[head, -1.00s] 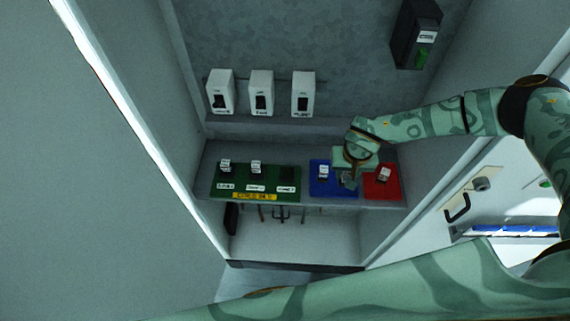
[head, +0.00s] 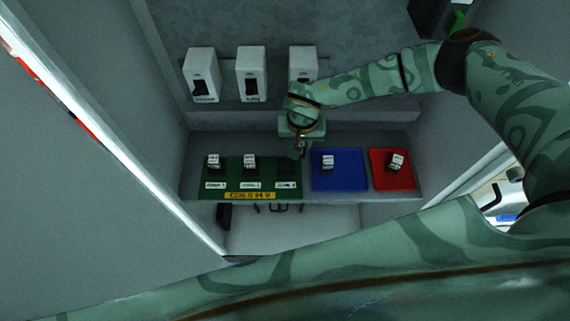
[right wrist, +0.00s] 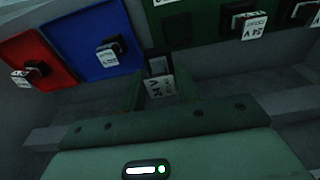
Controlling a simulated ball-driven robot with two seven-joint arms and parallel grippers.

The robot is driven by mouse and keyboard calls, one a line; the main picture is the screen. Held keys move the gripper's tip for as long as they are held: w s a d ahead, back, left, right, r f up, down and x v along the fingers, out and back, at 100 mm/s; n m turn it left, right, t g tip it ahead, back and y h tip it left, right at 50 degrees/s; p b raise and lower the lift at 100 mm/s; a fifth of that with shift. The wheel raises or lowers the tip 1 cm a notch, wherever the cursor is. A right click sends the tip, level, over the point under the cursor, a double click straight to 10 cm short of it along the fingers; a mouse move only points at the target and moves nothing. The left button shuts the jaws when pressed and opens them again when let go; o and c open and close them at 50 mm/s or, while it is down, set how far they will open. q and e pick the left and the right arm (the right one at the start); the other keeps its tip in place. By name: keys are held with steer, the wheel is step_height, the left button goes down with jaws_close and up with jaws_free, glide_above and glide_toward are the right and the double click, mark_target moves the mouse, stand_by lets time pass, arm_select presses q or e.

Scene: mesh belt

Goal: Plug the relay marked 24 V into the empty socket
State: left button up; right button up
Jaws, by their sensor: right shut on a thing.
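My right gripper (head: 297,152) is shut on a relay with a white label marked 24 V (right wrist: 160,88) and a dark body. The relay is held above the shelf by the border of the green board (head: 232,185) and the blue tray (head: 338,182). The empty socket (head: 286,169) is the dark place at the right end of the green board, just left of and below the gripper. In the right wrist view the socket (right wrist: 174,22) lies beyond the held relay and slightly right. The relay looks apart from it. My left gripper is not in view.
Two relays (head: 213,162) (head: 249,163) stand in the board's other sockets. One relay (head: 327,162) is on the blue tray and one (head: 396,162) on the red tray (head: 392,184). White boxes (head: 252,74) stand behind. Cabinet walls close both sides.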

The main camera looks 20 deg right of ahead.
steer(key=a+f+b, duration=0.3)
steer(key=f, duration=0.1)
steer(key=shift+w, duration=0.3)
steer(key=f+b, duration=0.3)
steer(key=shift+w+a+f, duration=0.1)
steer(key=shift+a+f, duration=0.2)
steer(key=shift+f+b, duration=0.3)
steer(key=shift+b, duration=0.2)
steer(key=shift+c, duration=0.5)
steer(key=shift+r, duration=0.2)
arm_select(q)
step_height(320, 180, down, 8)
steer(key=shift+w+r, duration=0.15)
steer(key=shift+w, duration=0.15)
arm_select(e)
steer(key=o, duration=1.1)
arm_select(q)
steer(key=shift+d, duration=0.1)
arm_select(e)
steer(key=shift+o, duration=0.2)
steer(key=shift+r, duration=0.15)
step_height(320, 180, up, 12)
steer(key=s, duration=0.1)
steer(key=shift+s+a+f, duration=0.2)
